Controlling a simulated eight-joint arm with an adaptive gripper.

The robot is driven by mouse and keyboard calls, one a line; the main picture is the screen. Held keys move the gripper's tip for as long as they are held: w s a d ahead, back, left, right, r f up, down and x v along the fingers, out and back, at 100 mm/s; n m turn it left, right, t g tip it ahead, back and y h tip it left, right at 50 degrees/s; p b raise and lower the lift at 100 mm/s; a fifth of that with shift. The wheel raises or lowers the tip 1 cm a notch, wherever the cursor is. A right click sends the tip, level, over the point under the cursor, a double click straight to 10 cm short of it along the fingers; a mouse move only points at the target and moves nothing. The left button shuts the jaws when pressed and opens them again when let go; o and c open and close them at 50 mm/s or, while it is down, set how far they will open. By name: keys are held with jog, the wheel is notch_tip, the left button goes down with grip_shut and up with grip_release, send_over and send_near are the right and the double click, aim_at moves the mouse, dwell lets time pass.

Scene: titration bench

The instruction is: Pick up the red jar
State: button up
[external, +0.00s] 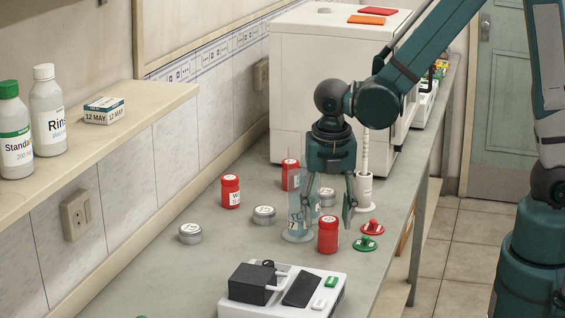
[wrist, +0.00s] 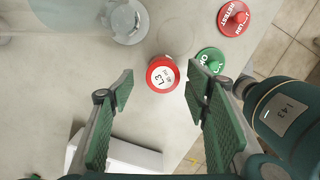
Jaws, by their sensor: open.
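Three red jars stand upright on the bench in the external view. The front red jar (external: 328,236) is below my gripper (external: 328,210), another red jar (external: 231,192) is at the left, and a third red jar (external: 291,175) is behind, partly seen through clear glass. In the wrist view one red jar (wrist: 153,82) shows its lid, with a white label reading L3. My gripper (wrist: 164,84) is open and points down, its green-padded fingers on either side of the line to this jar. They appear above it, and I see no contact.
A clear glass cylinder (external: 298,212) stands close left of my gripper. Green (external: 364,244) and red (external: 372,228) knobbed pieces lie at the right near the bench edge. Metal tins (external: 264,215) are at the left. A white instrument (external: 330,283) stands in front.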

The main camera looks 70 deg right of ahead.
aim_at(328, 232)
jog(key=shift+f, duration=0.1)
jog(key=shift+s+d+f+b, duration=0.1)
jog(key=shift+d+f+b, duration=0.15)
jog(key=shift+f, duration=1)
jog(key=shift+d+f+b, duration=0.15)
jog(key=shift+f+b, duration=0.05)
jog(key=shift+f, duration=1.05)
jog(key=c, duration=1)
